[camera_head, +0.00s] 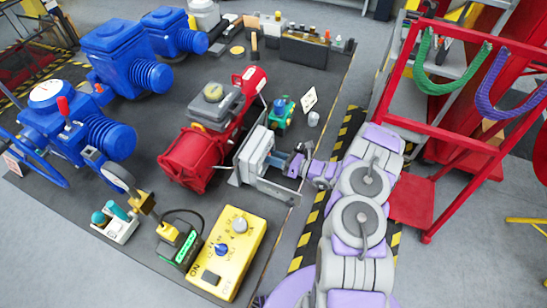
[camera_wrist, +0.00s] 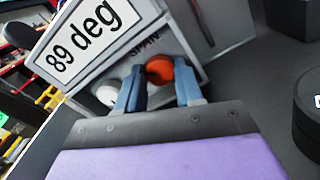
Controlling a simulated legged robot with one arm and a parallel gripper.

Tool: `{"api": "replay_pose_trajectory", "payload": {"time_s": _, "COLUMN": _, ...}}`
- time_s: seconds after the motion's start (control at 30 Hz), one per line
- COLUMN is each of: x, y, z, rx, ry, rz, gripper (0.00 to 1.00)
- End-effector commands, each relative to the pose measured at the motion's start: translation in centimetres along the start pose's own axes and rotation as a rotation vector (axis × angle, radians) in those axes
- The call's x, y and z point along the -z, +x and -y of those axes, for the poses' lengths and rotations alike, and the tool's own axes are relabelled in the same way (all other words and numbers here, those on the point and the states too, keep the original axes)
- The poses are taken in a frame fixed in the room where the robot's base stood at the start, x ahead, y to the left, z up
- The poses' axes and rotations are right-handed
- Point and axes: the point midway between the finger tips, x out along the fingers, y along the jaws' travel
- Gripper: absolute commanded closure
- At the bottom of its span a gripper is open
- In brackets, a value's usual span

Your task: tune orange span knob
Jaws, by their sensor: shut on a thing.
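The orange span knob (camera_wrist: 160,68) is on the face of a grey box, beneath lettering that seems to read "SPAN". My gripper (camera_wrist: 161,80) has one blue finger on each side of this knob and is shut on it. The fingers partly cover the knob. A white knob (camera_wrist: 107,95) sits just left of the left finger. A white display (camera_wrist: 88,42) above reads "89 deg". In the head view, my gripper (camera_head: 298,163) reaches from the right to the grey box (camera_head: 257,150). The orange knob cannot be made out there.
A red actuator (camera_head: 195,155) stands left of the box. A yellow control box (camera_head: 228,252) lies in front, and a small green-and-blue device (camera_head: 281,112) stands behind. Blue valve actuators (camera_head: 75,125) fill the left side. A red frame (camera_head: 425,140) stands right of my arm.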

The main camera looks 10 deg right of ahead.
Motion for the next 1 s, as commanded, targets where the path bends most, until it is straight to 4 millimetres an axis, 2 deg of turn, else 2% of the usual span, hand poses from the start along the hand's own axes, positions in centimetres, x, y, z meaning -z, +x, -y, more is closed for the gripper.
{"api": "replay_pose_trajectory", "payload": {"time_s": 0.4, "x": -0.29, "y": -0.01, "z": 0.37, "rx": 0.006, "ry": 0.173, "rz": 0.006, "gripper": 0.94}}
{"api": "replay_pose_trajectory", "payload": {"time_s": 0.93, "x": -0.39, "y": 0.0, "z": 0.43, "rx": 0.007, "ry": 0.194, "rz": 0.007, "gripper": 0.94}}
{"api": "replay_pose_trajectory", "payload": {"time_s": 0.97, "x": -0.39, "y": 0.0, "z": 0.44, "rx": 0.007, "ry": 0.194, "rz": 0.007, "gripper": 0.62}}
{"api": "replay_pose_trajectory", "payload": {"time_s": 1.0, "x": -0.38, "y": 0.0, "z": 0.43, "rx": 0.006, "ry": 0.194, "rz": 0.007, "gripper": 0.58}}
